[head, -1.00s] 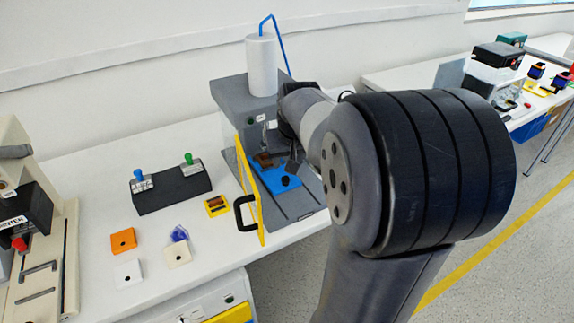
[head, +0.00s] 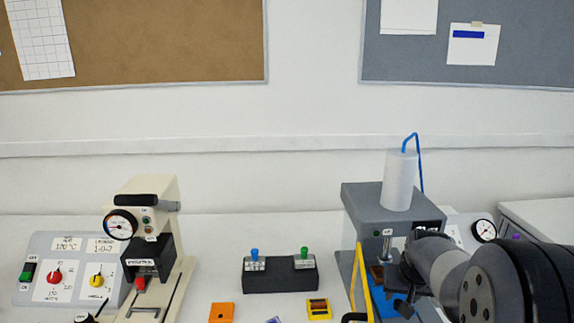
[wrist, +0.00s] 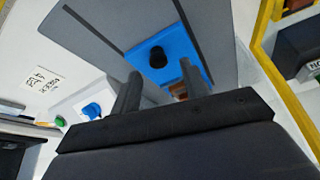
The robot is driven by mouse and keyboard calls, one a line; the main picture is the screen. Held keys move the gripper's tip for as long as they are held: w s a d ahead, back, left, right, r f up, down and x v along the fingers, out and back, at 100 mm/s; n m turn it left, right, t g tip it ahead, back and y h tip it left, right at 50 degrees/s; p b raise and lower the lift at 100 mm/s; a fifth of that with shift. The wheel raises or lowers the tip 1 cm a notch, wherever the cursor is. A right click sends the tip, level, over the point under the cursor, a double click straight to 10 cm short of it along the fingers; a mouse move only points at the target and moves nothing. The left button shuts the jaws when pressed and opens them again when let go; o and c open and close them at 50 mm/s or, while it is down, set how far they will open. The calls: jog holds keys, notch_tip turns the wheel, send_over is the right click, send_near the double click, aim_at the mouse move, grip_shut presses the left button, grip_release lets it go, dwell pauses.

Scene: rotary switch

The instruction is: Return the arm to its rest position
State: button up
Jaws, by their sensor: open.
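My gripper (head: 402,283) is at the right of the head view, in front of the grey machine (head: 362,192) with the white cylinder on top. My dark arm reaches in from the lower right corner. In the wrist view my gripper (wrist: 162,88) has its two dark fingers spread apart with nothing seen between them. Beyond the fingers lies a blue block (wrist: 152,47) with a black round knob (wrist: 158,57). A small brown piece (wrist: 179,91) is partly hidden by a finger. I cannot tell the gap between fingers and block.
A yellow-edged guard (head: 359,280) stands just left of my gripper. A black box with blue and green switches (head: 280,275) is further left. A cream press (head: 150,215) and a grey control panel (head: 66,262) stand at the far left. The wall is behind.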

aim_at(399, 301)
jog(key=x, duration=0.3)
jog(key=shift+f, duration=0.2)
jog(key=shift+s+r, duration=0.1)
jog(key=shift+s, duration=0.75)
jog(key=shift+s+b, duration=0.3)
jog(key=shift+s, duration=0.1)
jog(key=shift+w, duration=0.1)
